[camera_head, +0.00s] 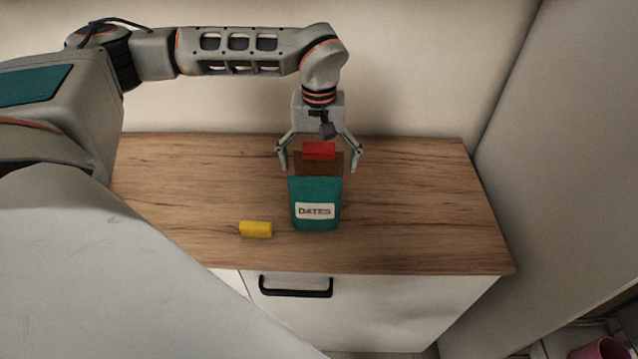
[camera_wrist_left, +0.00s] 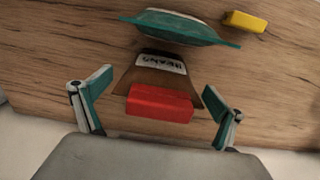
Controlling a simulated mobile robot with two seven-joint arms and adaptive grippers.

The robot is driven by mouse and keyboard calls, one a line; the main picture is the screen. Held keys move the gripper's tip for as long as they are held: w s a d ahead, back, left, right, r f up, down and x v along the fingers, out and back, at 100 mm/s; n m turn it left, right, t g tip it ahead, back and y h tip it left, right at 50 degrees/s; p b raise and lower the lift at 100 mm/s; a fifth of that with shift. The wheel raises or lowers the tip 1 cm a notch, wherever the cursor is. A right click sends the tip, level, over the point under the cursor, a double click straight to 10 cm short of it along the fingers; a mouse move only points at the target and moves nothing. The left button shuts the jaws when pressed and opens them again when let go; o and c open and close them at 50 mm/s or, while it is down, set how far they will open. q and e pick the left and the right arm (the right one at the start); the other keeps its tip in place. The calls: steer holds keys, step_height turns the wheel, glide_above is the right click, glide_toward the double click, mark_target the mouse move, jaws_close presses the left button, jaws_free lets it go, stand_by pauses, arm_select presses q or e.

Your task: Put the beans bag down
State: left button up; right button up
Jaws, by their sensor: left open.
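The beans bag is brown with a white label and stands behind the dates bag in the head view (camera_head: 333,168). In the left wrist view its brown front and its label show (camera_wrist_left: 150,75). A red block-like piece (camera_head: 319,151) sits at its top, and it also shows in the left wrist view (camera_wrist_left: 160,103). My left gripper (camera_head: 319,168) is open, with one finger on each side of the beans bag and a gap to it on both sides. The lower part of the beans bag is hidden behind the dates bag in the head view. My right gripper is not in view.
A teal dates bag (camera_head: 316,192) stands just in front of the beans bag. A yellow block (camera_head: 256,229) lies to its left near the front edge. The wooden counter (camera_head: 430,210) is clear on the right. A wall stands behind and a tall panel at right.

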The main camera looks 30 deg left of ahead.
arm_select(q)
step_height(320, 180, down, 2)
steer(key=shift+f, duration=0.1)
steer(key=c, duration=2.1)
